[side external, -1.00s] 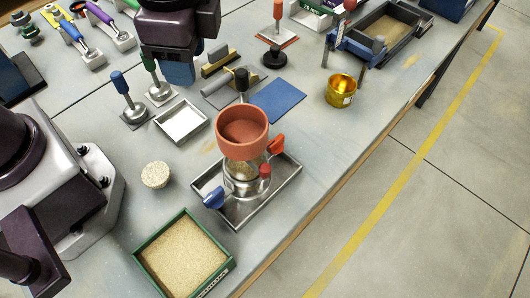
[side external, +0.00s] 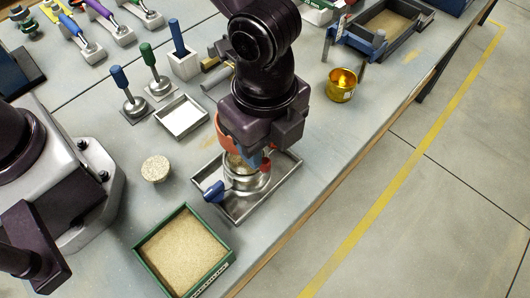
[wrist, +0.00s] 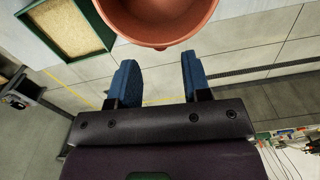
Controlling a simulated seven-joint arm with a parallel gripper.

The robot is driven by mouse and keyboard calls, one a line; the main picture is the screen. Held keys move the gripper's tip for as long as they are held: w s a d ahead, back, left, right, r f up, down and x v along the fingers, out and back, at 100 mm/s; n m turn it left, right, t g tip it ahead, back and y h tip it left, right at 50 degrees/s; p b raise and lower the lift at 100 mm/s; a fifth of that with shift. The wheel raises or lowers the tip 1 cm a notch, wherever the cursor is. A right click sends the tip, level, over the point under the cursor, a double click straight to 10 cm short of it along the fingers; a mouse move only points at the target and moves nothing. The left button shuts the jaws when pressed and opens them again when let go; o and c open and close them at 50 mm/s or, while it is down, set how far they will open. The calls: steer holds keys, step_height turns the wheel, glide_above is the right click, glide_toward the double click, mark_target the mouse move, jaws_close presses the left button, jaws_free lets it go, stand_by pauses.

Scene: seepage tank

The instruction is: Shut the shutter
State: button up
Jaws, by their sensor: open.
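The seepage apparatus stands in a shallow metal tray (side external: 238,213). Its red-orange bowl (side external: 222,135) is mostly hidden behind my arm in the side view; its rim shows at the top of the wrist view (wrist: 157,38). Below the bowl is a metal body (side external: 246,183) with a blue handle (side external: 213,191) sticking out to the left and a red knob (side external: 265,166) on the right. I cannot tell which part is the shutter. My gripper (wrist: 158,82) is open beside the bowl, with nothing between its blue fingers. In the side view its fingertips are close to the red knob; contact is unclear.
A green-framed sand tray (side external: 147,240) is at the front. A gold cup (side external: 342,86) stands to the right, near the table edge.

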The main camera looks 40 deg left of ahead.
mark_target(265, 161)
steer(key=shift+f, duration=2.25)
steer(key=shift+c, duration=0.2)
jaws_close()
